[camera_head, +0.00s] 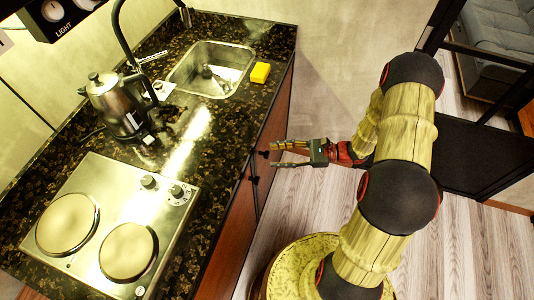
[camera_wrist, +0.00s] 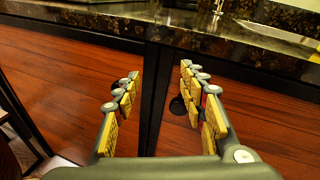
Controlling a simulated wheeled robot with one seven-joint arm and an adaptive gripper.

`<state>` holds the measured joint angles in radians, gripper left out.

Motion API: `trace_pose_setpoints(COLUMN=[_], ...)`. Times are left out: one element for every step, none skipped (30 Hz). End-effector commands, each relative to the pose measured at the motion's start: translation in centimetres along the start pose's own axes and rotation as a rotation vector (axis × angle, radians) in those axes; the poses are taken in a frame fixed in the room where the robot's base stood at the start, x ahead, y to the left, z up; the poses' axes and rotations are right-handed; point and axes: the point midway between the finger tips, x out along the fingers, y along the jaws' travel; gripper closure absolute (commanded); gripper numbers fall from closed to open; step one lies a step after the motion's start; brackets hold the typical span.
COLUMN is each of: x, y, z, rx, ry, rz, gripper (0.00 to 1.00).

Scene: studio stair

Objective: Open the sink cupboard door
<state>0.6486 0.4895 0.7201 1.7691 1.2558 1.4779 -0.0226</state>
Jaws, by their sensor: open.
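The sink cupboard door (camera_head: 277,115) is a reddish-brown panel in the counter front below the sink (camera_head: 212,70). It looks shut. In the wrist view it is the right-hand panel (camera_wrist: 260,115), past a dark vertical strip. Its dark round knob (camera_wrist: 178,104) sits near its left edge, partly hidden by my right finger; the knob also shows in the head view (camera_head: 265,153). My gripper (camera_head: 273,155) is open and empty, pointing at the counter front close to the knob. In the wrist view my gripper's fingers (camera_wrist: 160,74) straddle the dark strip. Contact with the knob cannot be told.
A neighbouring cupboard door (camera_wrist: 60,85) with its own dark knob (camera_head: 253,180) is on the left. The dark stone counter (camera_head: 215,125) overhangs the doors, carrying a kettle (camera_head: 118,105), a hotplate (camera_head: 110,225) and a yellow sponge (camera_head: 260,72). Wooden floor (camera_head: 300,205) lies clear before the doors.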

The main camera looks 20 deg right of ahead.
Motion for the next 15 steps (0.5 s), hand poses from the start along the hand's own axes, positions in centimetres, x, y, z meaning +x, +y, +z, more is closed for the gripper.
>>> trace_pose_setpoints(x=[-0.5, -0.8, -1.1, -1.3, -1.5, -1.8, -2.0, -2.1, -2.2, -2.2, -2.1, -1.9, -1.7, -1.4, -1.0], y=[-0.1, -0.3, -0.5, -0.6, -0.7, -0.7, -0.8, -0.8, -0.8, -0.9, -0.9, -1.0, -1.1, -1.1, -1.3], z=[-1.8, -2.7, -3.7, -4.4, -5.0, -5.7, -6.1, -6.5, -6.8, -7.0, -7.1, -7.2, -7.2, -7.2, -7.2], rx=[0.055, 0.079, 0.108, 0.127, 0.142, 0.161, 0.171, 0.18, 0.188, 0.192, 0.195, 0.198, 0.199, 0.199, 0.198], ry=[-0.03, -0.045, -0.063, -0.073, -0.082, -0.094, -0.101, -0.106, -0.11, -0.113, -0.115, -0.117, -0.117, -0.118, -0.117], rz=[-0.065, -0.1, -0.143, -0.171, -0.195, -0.225, -0.242, -0.257, -0.271, -0.278, -0.284, -0.288, -0.29, -0.289, -0.288], gripper=[0.58, 0.58, 0.58, 0.58, 0.58, 0.58, 0.58, 0.58, 0.58, 0.58, 0.58, 0.58, 0.58, 0.58, 0.58])
